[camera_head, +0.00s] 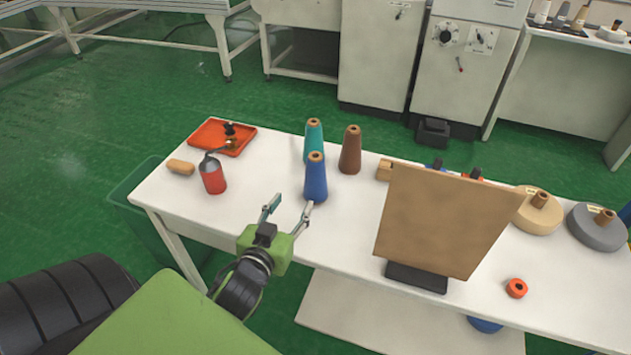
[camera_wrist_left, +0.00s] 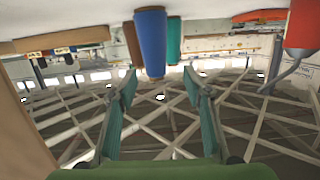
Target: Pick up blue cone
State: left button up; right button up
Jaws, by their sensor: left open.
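The blue cone (camera_head: 316,180) stands upright on the white table (camera_head: 265,185), with a tan tip. A teal cone (camera_head: 314,138) stands just behind it and a brown cone (camera_head: 350,152) behind it to the right. My left gripper (camera_head: 292,203) is open and empty in front of the blue cone, slightly to its left, with its fingers pointing towards it. In the left wrist view, which looks upside down, the blue cone (camera_wrist_left: 150,42) shows beyond and between the open fingertips (camera_wrist_left: 160,75). My right gripper is not in view.
A brown board (camera_head: 440,222) stands to the right, with tan (camera_head: 537,215) and grey (camera_head: 598,229) spools beyond.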

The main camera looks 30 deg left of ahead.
aim_at(313, 161)
pick_arm(q)
jog(key=w+r+t, duration=0.1)
jog(key=w, duration=0.2)
jog(key=w+a+r, duration=0.1)
jog(key=w, duration=0.2)
jog(key=w+a+r+t+b, duration=0.1)
jog(key=w, duration=0.2)
jog(key=shift+w+a+r+t+h, duration=0.15)
jog(key=shift+w+r+t+h, duration=0.05)
jog(key=shift+r+t+h, duration=0.1)
jog(key=x, duration=0.2)
jog(key=b+x, duration=0.1)
jog(key=x, duration=0.2)
jog(key=shift+w+d+f, duration=0.15)
jog(key=shift+w+d, duration=0.05)
grip_shut()
